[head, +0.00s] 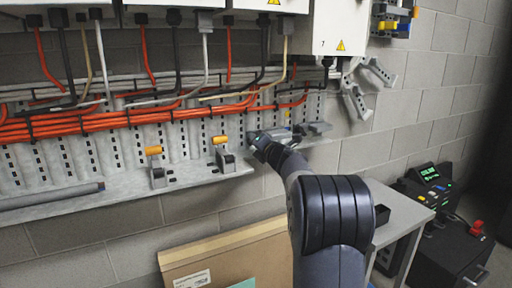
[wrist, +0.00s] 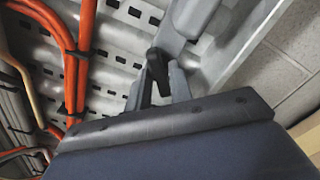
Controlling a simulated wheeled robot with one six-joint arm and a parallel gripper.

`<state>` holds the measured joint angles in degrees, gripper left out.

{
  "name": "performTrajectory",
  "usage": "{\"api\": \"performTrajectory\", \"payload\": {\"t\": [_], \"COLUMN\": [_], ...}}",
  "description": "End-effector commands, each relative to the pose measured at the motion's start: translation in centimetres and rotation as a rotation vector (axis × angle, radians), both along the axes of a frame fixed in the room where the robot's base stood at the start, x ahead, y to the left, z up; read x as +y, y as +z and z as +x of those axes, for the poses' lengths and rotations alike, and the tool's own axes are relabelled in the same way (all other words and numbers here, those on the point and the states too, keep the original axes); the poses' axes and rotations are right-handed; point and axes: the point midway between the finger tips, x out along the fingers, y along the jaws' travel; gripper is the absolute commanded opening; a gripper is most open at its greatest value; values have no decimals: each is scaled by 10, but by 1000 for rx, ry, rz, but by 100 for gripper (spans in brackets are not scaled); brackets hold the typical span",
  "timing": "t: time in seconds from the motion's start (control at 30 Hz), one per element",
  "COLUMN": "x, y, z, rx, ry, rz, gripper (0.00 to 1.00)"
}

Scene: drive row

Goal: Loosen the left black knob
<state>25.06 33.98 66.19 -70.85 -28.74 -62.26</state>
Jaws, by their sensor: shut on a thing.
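In the wrist view a small black knob (wrist: 157,62) sits between the two grey fingers of my gripper (wrist: 160,82), which is shut on it. Whether it is the left one of several knobs I cannot tell. A smooth grey part (wrist: 192,14) lies just beyond the knob, against the perforated metal tray. In the head view my gripper (head: 264,142) is at the right end of the tray, beside a grey fitting (head: 318,128). The knob itself is hidden there behind my gripper and wrist.
Orange cables (head: 130,117) run along the perforated tray (head: 195,176). Two orange-handled latches (head: 154,151) stand on its ledge, left of my gripper. White cabinets (head: 340,25) hang above. A cardboard box (head: 225,258), a small grey table (head: 405,213) and a black device (head: 432,195) stand below.

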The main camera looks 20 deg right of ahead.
Motion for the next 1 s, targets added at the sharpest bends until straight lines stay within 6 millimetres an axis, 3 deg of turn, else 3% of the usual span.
{"api": "performTrajectory", "payload": {"t": [0.33,0.9,0.93,1.0], "x": [0,0,0,0], "y": [-2,-2,-2,-2], "z": [0,0,0,0], "rx": [-3,-3,-3,-3], "ry": [-1,0,0,0], "rz": [-150,-179,-179,-179], "gripper": [0,0,22,28]}}
